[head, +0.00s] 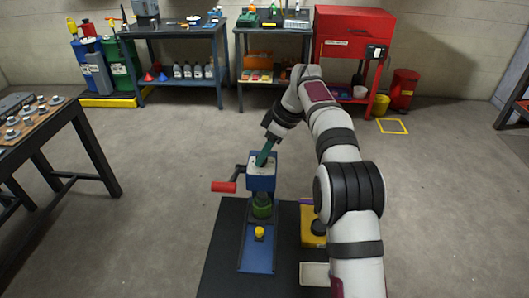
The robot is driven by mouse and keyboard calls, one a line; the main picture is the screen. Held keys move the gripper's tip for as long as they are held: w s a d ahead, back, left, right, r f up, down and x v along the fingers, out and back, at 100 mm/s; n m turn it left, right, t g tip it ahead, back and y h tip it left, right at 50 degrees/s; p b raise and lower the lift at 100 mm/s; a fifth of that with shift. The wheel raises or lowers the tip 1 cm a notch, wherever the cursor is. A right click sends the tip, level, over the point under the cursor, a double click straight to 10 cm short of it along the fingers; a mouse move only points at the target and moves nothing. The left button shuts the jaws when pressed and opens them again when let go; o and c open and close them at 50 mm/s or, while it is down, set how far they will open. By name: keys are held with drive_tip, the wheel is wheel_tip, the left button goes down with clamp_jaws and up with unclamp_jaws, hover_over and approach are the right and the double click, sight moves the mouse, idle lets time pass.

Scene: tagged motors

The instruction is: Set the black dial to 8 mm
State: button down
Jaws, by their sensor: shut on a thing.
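A blue machine (262,183) with a pale top plate stands at the back of the dark bench. Its red crank handle (224,187) sticks out to the left. My gripper (260,162) reaches down from the upper right, with its teal end tilted and meeting the pale top plate. It is shut at the place of the black dial, which the fingers mostly hide. I cannot read the dial's scale or its setting at this size.
Below the machine, a green round part (262,205) and a yellow knob (259,232) sit along the blue base. A yellow box (311,238) stands to the right, close to my arm. A table with several small parts (38,115) is at the left. The floor between is clear.

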idle(0.4)
drive_tip(key=c, duration=0.5)
unclamp_jaws()
